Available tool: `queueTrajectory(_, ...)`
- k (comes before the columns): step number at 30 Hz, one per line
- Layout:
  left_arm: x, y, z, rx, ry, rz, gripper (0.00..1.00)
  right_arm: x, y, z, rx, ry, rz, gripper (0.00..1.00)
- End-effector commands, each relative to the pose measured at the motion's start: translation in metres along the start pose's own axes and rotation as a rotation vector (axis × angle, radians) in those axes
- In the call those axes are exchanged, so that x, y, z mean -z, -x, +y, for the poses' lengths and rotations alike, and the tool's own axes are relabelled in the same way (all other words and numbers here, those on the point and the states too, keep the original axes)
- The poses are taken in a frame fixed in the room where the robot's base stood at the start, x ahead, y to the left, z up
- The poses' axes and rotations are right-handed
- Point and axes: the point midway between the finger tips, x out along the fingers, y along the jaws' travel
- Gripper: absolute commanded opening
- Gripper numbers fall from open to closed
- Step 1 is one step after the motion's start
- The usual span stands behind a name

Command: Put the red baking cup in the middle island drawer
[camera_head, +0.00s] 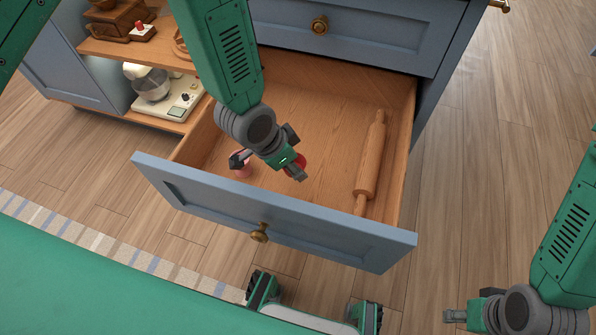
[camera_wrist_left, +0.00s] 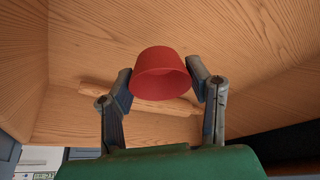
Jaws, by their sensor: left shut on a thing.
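The red baking cup (camera_wrist_left: 160,72) sits between the two fingers of my left gripper (camera_wrist_left: 161,84), which is shut on it. In the head view, my left gripper (camera_head: 268,162) is over the open blue-fronted drawer (camera_head: 290,238), and the red cup (camera_head: 299,162) is mostly hidden behind it. I cannot tell whether the cup touches the drawer floor. A small pinkish thing (camera_head: 241,169) shows beside the left finger, partly covered. My right gripper (camera_head: 464,316) is at the lower right, outside the drawer; its opening cannot be made out.
A wooden rolling pin (camera_head: 370,158) lies along the drawer's right side. A closed drawer (camera_head: 365,30) is above. Wooden floor on the right is clear.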

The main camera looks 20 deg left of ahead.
Motion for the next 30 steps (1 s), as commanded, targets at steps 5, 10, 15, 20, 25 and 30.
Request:
queueTrajectory(5, -0.013, -0.024, -0.003, -0.002, 0.005, 0.003, 0.19, -0.001, -0.012, 0.000, 0.000, 0.001, 0.000, 0.40)
queueTrajectory(10, -0.016, -0.036, -0.001, 0.001, 0.003, 0.001, 0.19, -0.001, -0.018, -0.001, 0.001, 0.001, 0.000, 0.40)
queueTrajectory(15, -0.025, -0.059, 0.000, 0.002, 0.003, -0.003, 0.19, -0.002, -0.029, -0.001, 0.001, 0.001, 0.000, 0.40)
queueTrajectory(20, -0.025, -0.059, 0.000, 0.003, 0.003, 0.000, 0.19, -0.002, -0.029, -0.001, 0.000, 0.001, -0.001, 0.40)
queueTrajectory(25, -0.027, -0.061, -0.001, 0.001, 0.004, 0.001, 0.19, -0.002, -0.029, -0.001, 0.000, 0.001, 0.000, 0.40)
queueTrajectory(30, -0.027, -0.061, -0.002, 0.001, 0.005, 0.002, 0.65, -0.002, -0.029, -0.001, 0.001, 0.001, 0.000, 0.40)
